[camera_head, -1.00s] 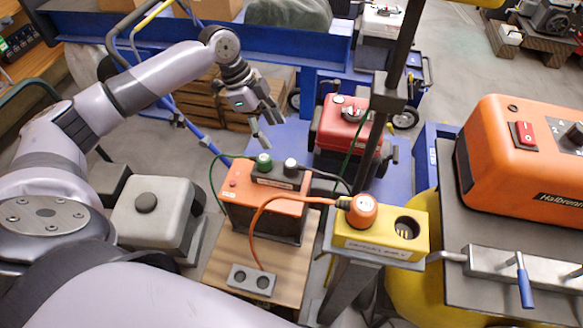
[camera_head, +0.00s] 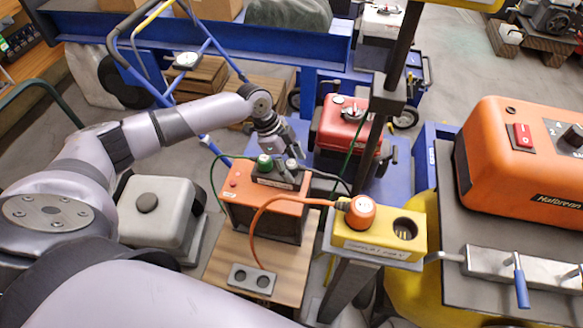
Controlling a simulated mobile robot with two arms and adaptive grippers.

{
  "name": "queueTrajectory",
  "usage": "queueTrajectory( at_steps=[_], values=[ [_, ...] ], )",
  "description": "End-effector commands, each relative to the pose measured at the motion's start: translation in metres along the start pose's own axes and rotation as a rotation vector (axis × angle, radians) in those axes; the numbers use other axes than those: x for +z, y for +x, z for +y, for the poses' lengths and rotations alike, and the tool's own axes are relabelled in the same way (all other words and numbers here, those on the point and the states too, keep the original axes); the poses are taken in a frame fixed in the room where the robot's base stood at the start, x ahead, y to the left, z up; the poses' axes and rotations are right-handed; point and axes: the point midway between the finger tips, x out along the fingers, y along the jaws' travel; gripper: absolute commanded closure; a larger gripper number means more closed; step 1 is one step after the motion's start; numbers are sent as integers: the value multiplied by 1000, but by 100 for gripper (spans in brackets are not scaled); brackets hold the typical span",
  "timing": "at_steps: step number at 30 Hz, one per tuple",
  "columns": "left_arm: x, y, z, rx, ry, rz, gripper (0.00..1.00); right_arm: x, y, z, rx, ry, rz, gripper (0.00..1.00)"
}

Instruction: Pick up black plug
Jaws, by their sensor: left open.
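The black plug (camera_head: 291,165), with a pale top, sits on the dark strip on top of an orange box (camera_head: 262,208). A black cable runs from its side to the right. A green plug (camera_head: 264,162) stands just left of it. My left gripper (camera_head: 284,152) is open, pointing down right above and behind the black plug. The fingers partly overlap the plug's surroundings, and I cannot tell whether they touch it. My right gripper is not in view.
An orange plug (camera_head: 360,209) on an orange cable sits on a yellow socket box (camera_head: 385,236) at the right. A two-hole grey socket (camera_head: 252,279) lies on the wooden board in front.

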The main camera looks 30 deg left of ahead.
Motion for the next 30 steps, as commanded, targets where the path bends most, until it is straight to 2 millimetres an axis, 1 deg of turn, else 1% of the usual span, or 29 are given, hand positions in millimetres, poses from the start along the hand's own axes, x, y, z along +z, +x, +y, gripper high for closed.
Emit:
queueTrajectory(
  at_steps=[6,30],
  values=[
    [0,0,0,0,0,0,42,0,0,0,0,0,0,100],
    [0,0,0,-1,0,0,95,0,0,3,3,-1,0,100]
  ],
)
